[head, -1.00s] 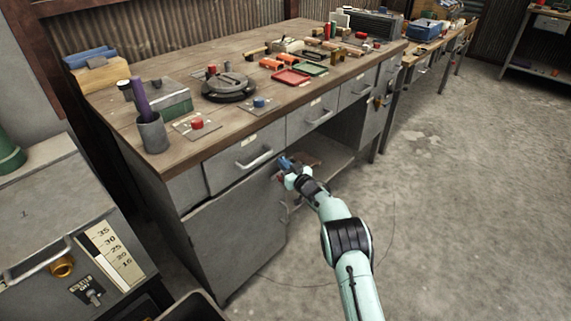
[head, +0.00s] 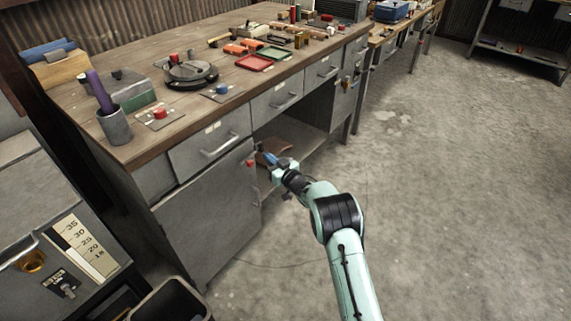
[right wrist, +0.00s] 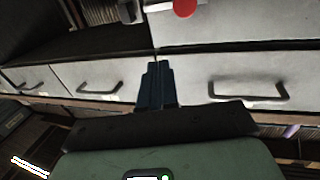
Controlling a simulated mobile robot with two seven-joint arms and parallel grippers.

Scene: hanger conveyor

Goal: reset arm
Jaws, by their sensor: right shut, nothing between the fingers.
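My right gripper (head: 268,158) is in front of the workbench, by the open shelf space under the drawers. It is shut and holds nothing. In the right wrist view its blue-black fingers (right wrist: 156,82) are together, in front of the grey drawer fronts. My left gripper is in neither view.
A wooden-topped workbench (head: 150,147) carries a pen cup (head: 115,126), trays and tools. Its grey cabinet door (head: 215,215) has a red knob (head: 250,163), close left of my gripper. A grey machine (head: 40,200) stands at left. The concrete floor (head: 450,200) at right is clear.

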